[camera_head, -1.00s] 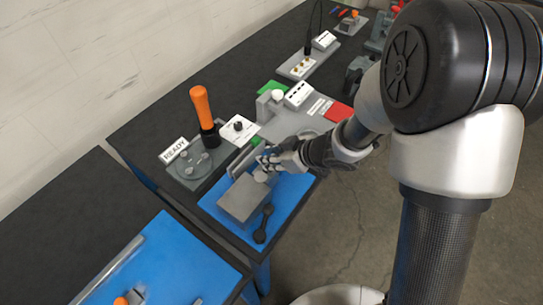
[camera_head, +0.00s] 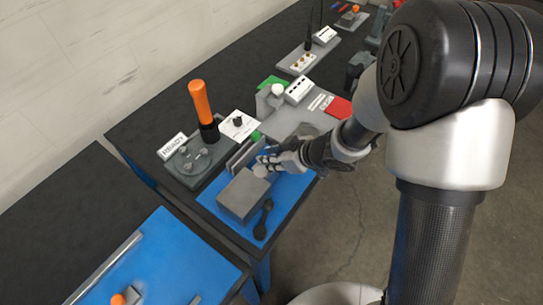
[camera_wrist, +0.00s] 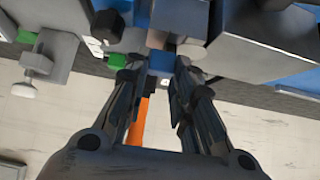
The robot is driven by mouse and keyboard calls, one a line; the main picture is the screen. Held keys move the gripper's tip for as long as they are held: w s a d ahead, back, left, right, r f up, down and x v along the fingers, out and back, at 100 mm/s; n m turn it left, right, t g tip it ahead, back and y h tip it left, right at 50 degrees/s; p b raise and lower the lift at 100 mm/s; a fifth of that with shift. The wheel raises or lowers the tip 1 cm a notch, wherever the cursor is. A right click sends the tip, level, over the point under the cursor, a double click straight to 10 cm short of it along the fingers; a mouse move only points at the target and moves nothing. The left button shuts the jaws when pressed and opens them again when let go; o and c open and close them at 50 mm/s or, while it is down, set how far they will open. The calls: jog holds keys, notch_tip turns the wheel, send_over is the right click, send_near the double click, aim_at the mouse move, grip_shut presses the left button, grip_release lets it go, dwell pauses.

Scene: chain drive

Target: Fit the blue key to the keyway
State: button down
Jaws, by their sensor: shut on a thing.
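The blue key (camera_wrist: 161,62) shows in the wrist view as a small blue block between my fingertips. My gripper (camera_wrist: 158,72) is shut on it, one finger on each side. In the head view my gripper (camera_head: 266,164) is low over the blue mat (camera_head: 290,190), at the far end of a grey block (camera_head: 243,196). The key is hidden there. A small brownish surface (camera_wrist: 168,46) shows just beyond the key in the wrist view. I cannot make out the keyway or tell whether the key touches it.
A grey fixture with a READY sign (camera_head: 172,146) and an orange-handled lever (camera_head: 201,102) stands left of my gripper. A dark tool (camera_head: 264,220) lies beside the grey block. A red pad (camera_head: 338,108) and a white-topped box (camera_head: 298,91) are farther back.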

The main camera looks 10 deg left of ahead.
jog(key=shift+f+b, duration=0.3)
jog(key=shift+f, duration=0.2)
jog(key=c, duration=1.3)
grip_release()
jog(key=v, duration=1.2)
jog(key=shift+w+d, duration=0.1)
